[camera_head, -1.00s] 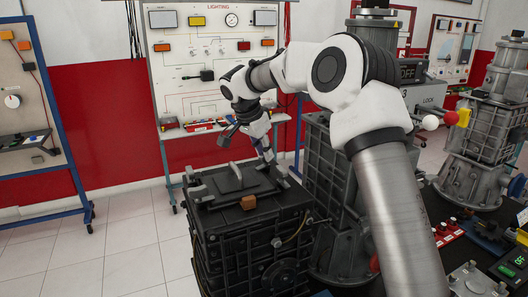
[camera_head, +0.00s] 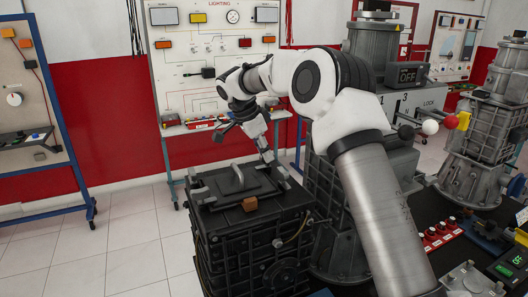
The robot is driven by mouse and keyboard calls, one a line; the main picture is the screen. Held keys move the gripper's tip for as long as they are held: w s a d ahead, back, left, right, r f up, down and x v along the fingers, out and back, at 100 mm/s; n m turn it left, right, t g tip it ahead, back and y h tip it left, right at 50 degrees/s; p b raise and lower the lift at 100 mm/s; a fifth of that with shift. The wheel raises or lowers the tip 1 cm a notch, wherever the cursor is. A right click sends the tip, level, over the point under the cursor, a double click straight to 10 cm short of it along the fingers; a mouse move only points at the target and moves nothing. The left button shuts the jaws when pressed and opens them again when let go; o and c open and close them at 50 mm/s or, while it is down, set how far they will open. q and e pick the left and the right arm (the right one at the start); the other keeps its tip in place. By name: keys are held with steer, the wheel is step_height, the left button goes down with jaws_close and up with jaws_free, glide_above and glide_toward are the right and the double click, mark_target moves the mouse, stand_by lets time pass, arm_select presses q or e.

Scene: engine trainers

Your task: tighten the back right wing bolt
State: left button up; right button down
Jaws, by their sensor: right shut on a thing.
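A black ribbed box (camera_head: 250,235) stands in front of me with a flat lid (camera_head: 222,186) that has a raised handle in its middle. Light grey wing bolts show at the lid's left edge, one at the back left (camera_head: 192,174) and one at the front left (camera_head: 198,194). My right gripper (camera_head: 268,158) points down at the lid's back right corner and is shut on the back right wing bolt, which its fingers mostly hide. My left gripper is not in view.
A small brown block (camera_head: 249,204) sits on the lid's front edge. A tall grey engine unit (camera_head: 340,190) stands close to the right of the box, under my right arm. A lighting trainer board (camera_head: 215,60) stands behind. The floor at left is clear.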

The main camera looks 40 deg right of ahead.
steer(key=shift+s+f, duration=0.1)
steer(key=shift+f, duration=0.1)
steer(key=c, duration=1.1)
jaws_free()
steer(key=shift+c, duration=0.2)
steer(key=shift+d, duration=0.3)
steer(key=v, duration=1.2)
steer(key=shift+d, duration=0.1)
steer(key=shift+f, duration=0.1)
